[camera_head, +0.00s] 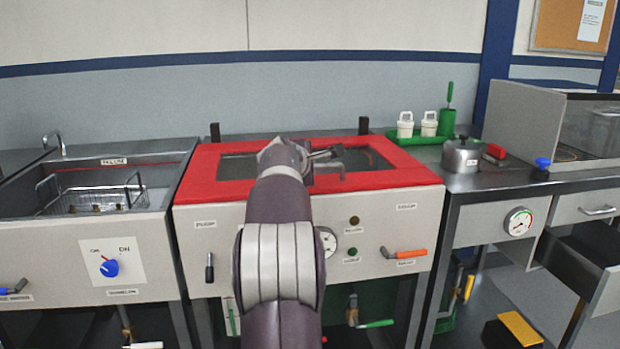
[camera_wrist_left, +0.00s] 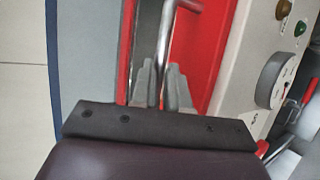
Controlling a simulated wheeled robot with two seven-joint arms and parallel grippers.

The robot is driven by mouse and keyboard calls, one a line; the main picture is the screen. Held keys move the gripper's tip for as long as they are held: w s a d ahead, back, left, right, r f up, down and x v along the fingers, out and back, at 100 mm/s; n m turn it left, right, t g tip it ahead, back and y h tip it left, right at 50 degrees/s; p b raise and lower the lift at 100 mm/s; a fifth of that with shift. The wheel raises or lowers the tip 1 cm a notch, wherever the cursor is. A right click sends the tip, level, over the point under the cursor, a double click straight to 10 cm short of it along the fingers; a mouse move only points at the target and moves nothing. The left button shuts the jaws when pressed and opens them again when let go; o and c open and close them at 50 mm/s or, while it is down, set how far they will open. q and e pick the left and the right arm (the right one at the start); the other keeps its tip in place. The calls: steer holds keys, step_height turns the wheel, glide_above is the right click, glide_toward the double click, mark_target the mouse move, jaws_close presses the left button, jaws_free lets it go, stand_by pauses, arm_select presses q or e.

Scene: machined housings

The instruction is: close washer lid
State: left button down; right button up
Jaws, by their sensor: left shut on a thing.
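The washer lid (camera_head: 415,176) is a red frame with a dark window, lying flat or nearly flat on top of the grey washer (camera_head: 205,250). I cannot tell whether a small gap remains at its front edge. My left gripper (camera_head: 312,160) is over the middle of the lid, and my arm hides part of the lid and the front panel. In the left wrist view, the fingers (camera_wrist_left: 160,88) are shut on the lid's metal bar handle (camera_wrist_left: 168,38), with the red lid (camera_wrist_left: 207,50) behind. My right gripper is not in view.
A sink with a wire basket (camera_head: 95,195) stands to the left. On the right counter (camera_head: 480,185) are a green tray with white cups (camera_head: 405,125), a metal pot (camera_head: 460,155) and a raised grey panel (camera_head: 520,118). An open drawer (camera_head: 575,265) juts out at right.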

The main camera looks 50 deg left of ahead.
arm_select(q)
step_height(320, 180, down, 2)
steer(key=shift+f+g, duration=0.2)
steer(key=shift+g, duration=0.1)
steer(key=shift+f, duration=0.1)
steer(key=c, duration=1.1)
jaws_free()
steer(key=shift+s+d, duration=0.1)
steer(key=shift+s, duration=0.1)
steer(key=shift+r, duration=0.2)
steer(key=v, duration=1.3)
steer(key=shift+r, duration=0.25)
